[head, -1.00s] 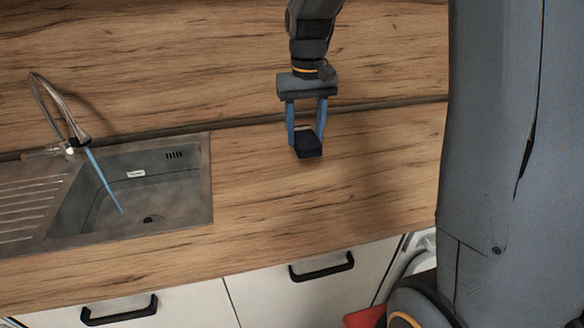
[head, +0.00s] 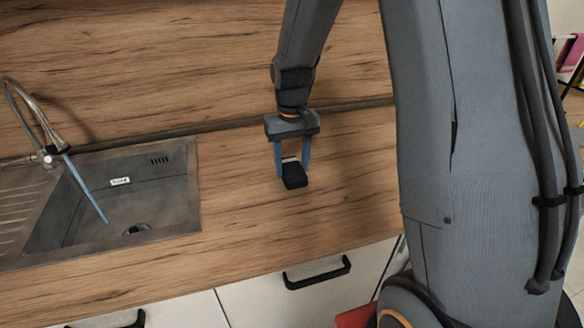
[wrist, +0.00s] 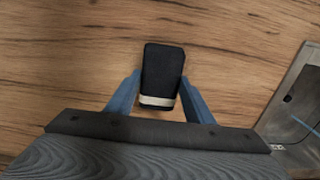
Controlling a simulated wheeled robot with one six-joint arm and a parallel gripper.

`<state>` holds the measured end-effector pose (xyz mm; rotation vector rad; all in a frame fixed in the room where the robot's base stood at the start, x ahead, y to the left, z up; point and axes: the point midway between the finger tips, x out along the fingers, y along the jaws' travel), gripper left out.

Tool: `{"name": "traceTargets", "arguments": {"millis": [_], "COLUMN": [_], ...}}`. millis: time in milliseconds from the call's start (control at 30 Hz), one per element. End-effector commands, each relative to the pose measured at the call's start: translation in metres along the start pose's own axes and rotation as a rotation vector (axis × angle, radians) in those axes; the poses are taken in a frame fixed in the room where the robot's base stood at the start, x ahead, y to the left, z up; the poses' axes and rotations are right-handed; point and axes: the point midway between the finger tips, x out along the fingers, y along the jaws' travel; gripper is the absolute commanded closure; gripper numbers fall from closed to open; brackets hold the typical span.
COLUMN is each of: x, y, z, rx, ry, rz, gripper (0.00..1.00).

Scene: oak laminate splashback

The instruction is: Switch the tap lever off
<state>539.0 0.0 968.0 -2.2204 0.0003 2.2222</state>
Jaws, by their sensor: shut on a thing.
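The tap (head: 30,115) is a tall curved metal spout at the left edge in the head view, behind the sink (head: 195,215). A blue stream of water (head: 85,188) runs from its outlet into the basin. The tap lever (head: 14,161) seems to lie at the left of the tap's base, small and partly unclear. My gripper (head: 292,165) is over the counter, well to the right of the tap. It is shut on a small black block (head: 295,178) with a pale band; the block also shows between the fingers in the wrist view (wrist: 161,70).
The wooden counter (head: 250,205) is clear between the sink and my gripper. A wooden splashback (head: 180,60) rises behind. Drawers with black handles (head: 317,272) are below the counter edge. A corner of the sink also shows at the right in the wrist view (wrist: 285,105).

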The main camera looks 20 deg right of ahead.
Motion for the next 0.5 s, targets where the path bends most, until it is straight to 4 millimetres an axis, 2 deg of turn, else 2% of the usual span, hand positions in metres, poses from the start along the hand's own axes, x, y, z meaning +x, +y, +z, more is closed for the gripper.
{"name": "traceTargets", "arguments": {"millis": [167, 500], "x": [0.018, 0.021], "y": [0.0, 0.0], "z": [0.0, 0.0], "rx": [0.0, 0.0], "ry": [-0.001, 0.001], "rz": [0.0, 0.0], "gripper": [0.78, 0.78]}}
